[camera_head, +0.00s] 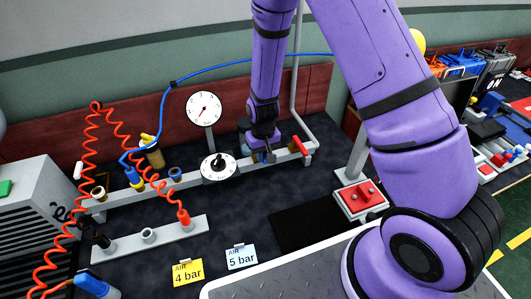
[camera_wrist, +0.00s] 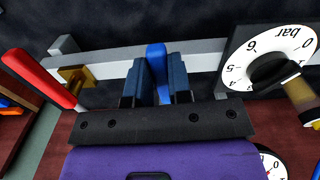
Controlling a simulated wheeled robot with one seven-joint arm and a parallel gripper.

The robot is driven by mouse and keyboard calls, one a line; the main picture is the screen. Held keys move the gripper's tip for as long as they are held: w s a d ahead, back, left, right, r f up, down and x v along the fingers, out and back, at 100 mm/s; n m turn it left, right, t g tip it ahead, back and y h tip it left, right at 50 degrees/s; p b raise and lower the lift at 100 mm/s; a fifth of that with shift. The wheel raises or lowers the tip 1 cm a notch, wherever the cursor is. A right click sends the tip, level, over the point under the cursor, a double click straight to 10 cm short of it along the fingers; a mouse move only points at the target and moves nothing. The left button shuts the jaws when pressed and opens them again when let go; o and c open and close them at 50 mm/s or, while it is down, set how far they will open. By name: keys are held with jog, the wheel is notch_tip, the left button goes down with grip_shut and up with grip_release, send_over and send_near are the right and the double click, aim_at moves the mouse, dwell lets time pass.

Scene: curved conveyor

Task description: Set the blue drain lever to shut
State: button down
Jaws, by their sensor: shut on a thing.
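The blue drain lever (camera_wrist: 156,55) shows in the wrist view between the two dark blue fingers of my gripper (camera_wrist: 160,80). The fingers are shut on it, and its tip sticks out just past them over the grey rail (camera_wrist: 205,47). In the head view my gripper (camera_head: 266,152) is down at the rail, between the round dial and the red lever. It hides most of the blue lever there, so the lever's angle is hard to tell.
The red-handled lever (camera_wrist: 42,78) is close on one side, the black-knobbed dial (camera_wrist: 240,70) on the other. In the head view, a gauge (camera_head: 204,107), a blue hose (camera_head: 215,69) and a coiled orange hose (camera_head: 88,150) stand left. A dark mat (camera_head: 300,228) lies in front.

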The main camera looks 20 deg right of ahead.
jog(key=shift+w+a+m, duration=0.1)
jog(key=shift+a+m, duration=0.05)
jog(key=shift+m, duration=0.25)
jog(key=c, duration=1)
grip_release()
jog(key=shift+c, duration=0.2)
notch_tip(320, 180, up, 11)
